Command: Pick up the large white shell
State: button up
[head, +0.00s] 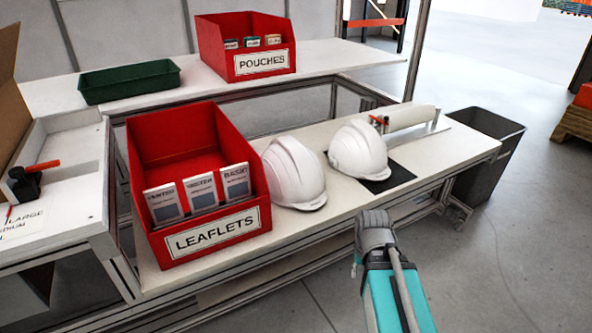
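Two white helmet shells stand on the bench in the head view. The left shell (293,173) is next to the red leaflets bin. The right shell (358,151) stands at a black mat (396,178). They look close in size, and I cannot tell from this view which one is the large one. My gripper (374,218) shows as a grey end on my teal arm, at the lower right, in front of the bench and apart from both shells. Its fingers cannot be made out, and no held object is visible.
The red leaflets bin (150,240) stands left of the shells. A white roll (408,117) lies behind the right shell. A dark waste bin (465,180) stands at the bench's right end. A red pouches bin (212,50) and green tray (128,90) sit on the back shelf.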

jog(key=shift+r, duration=0.1)
dwell(0.3)
notch_tip(320, 180, up, 4)
jog(key=p, duration=0.4)
